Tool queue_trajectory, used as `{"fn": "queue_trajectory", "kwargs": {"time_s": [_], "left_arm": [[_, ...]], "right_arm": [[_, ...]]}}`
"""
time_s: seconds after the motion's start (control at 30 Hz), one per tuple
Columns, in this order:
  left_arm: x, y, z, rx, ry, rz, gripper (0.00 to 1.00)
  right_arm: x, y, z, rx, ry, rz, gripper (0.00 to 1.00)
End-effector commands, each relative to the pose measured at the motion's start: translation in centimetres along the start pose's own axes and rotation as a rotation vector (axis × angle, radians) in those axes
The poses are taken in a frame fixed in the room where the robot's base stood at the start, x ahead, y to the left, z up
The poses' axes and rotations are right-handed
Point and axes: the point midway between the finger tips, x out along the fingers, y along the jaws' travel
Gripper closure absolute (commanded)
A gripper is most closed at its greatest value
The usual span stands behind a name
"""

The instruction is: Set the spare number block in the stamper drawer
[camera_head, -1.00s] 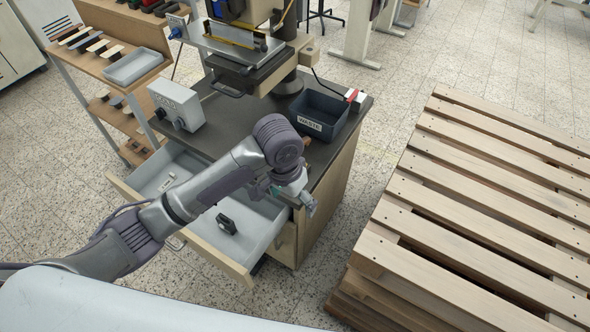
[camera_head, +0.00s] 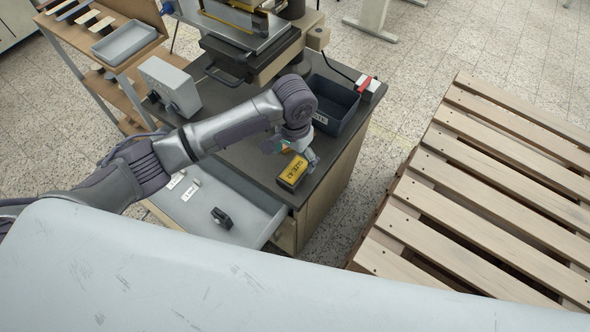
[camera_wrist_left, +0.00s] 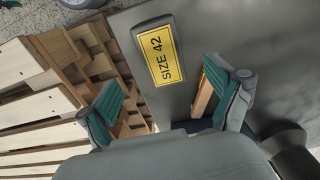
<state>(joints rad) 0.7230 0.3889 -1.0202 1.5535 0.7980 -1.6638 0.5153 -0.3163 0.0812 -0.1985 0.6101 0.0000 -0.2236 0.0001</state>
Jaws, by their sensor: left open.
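A small brown piece (camera_wrist_left: 202,97) shows at the right finger, partly hidden. The stamper drawer (camera_head: 256,222) is open, with a small black block (camera_head: 222,217) inside. My right gripper is not in view.
A dark bin (camera_head: 335,103) stands on the worktop behind my gripper. A grey control box (camera_head: 170,85) and the stamping press (camera_head: 235,45) are farther back. A wooden pallet stack (camera_head: 490,190) is at the right. White tags (camera_head: 190,191) lie in the drawer.

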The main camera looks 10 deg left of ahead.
Motion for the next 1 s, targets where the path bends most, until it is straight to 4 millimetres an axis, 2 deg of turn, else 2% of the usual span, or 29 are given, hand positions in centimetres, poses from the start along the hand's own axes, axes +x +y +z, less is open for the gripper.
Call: {"fn": "queue_trajectory", "kwargs": {"time_s": [0.13, 0.27, 0.4, 0.6, 0.87, 1.0], "left_arm": [[1.7, 0.0, 0.0, 0.0, 0.0, 0.0, 0.08], [2.4, 0.0, 0.0, 0.001, -0.001, -0.001, 0.08], [4.3, 0.0, -0.1, 0.0, -0.003, -0.001, 0.08], [6.9, -0.1, -0.1, 0.002, 0.0, -0.001, 0.08], [7.2, -0.1, -0.1, 0.002, 0.001, -0.001, 0.08], [7.2, -0.1, -0.2, 0.002, 0.001, -0.001, 0.3]], "right_arm": [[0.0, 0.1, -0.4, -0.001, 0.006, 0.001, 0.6], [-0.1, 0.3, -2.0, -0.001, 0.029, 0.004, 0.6], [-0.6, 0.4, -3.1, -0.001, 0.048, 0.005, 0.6], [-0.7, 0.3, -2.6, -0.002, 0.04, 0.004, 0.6], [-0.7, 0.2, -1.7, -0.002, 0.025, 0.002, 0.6], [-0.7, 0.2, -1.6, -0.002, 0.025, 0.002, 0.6]]}}
